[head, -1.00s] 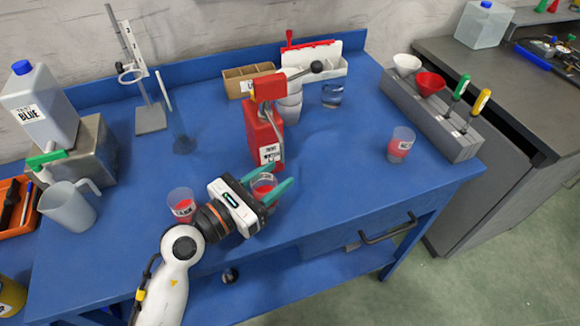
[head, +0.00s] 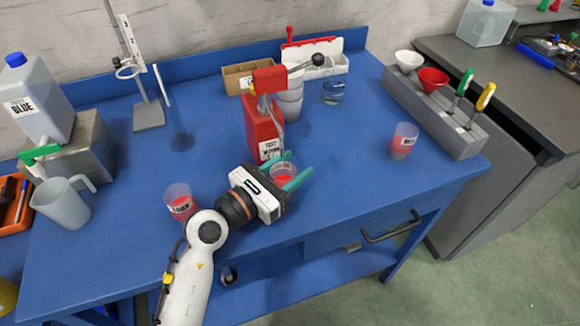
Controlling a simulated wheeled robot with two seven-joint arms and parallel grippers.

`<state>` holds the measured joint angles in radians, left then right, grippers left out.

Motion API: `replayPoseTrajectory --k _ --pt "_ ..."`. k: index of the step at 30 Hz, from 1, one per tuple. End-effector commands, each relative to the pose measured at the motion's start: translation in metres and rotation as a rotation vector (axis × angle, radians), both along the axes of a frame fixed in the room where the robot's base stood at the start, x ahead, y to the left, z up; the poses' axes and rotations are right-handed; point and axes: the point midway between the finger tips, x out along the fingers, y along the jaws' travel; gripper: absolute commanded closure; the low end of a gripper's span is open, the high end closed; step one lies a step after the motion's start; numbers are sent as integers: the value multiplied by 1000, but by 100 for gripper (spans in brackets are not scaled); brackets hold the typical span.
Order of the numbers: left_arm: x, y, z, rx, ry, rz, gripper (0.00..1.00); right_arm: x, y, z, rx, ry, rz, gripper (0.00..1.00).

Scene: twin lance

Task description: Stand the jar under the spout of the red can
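The red can (head: 262,130) stands at the middle of the blue table, with a red pump head (head: 270,79) and a grey lever ending in a black knob. A thin grey spout (head: 277,112) hangs down its right front side. My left gripper (head: 285,173) has its teal fingers on both sides of a clear jar (head: 283,172) with red content. It holds the jar upright just in front and to the right of the can; I cannot tell whether the jar touches the table. The gripper hides part of the jar. My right gripper is not in view.
Similar jars stand left (head: 180,202) and right (head: 403,141). White cups (head: 290,98) and a glass (head: 332,92) stand behind the can. A grey rack (head: 440,115) with funnels is at right, a ring stand (head: 149,116) at back left.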

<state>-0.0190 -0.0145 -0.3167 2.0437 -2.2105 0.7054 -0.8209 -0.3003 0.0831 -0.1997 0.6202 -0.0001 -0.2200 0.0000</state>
Motion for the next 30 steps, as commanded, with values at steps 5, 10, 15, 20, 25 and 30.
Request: replayPoseTrajectory --k 5,10,15,20,25,30 --pt "0 0 0 0 0 0 37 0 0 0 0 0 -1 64" --pt "0 0 0 0 0 0 37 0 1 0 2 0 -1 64" --pt "-6 7 2 2 1 2 37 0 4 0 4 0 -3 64" --pt "-26 31 0 4 1 2 37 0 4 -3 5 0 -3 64" --pt "-50 59 -1 5 2 1 37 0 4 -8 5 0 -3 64" --pt "-68 80 0 3 1 2 37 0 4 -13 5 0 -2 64"
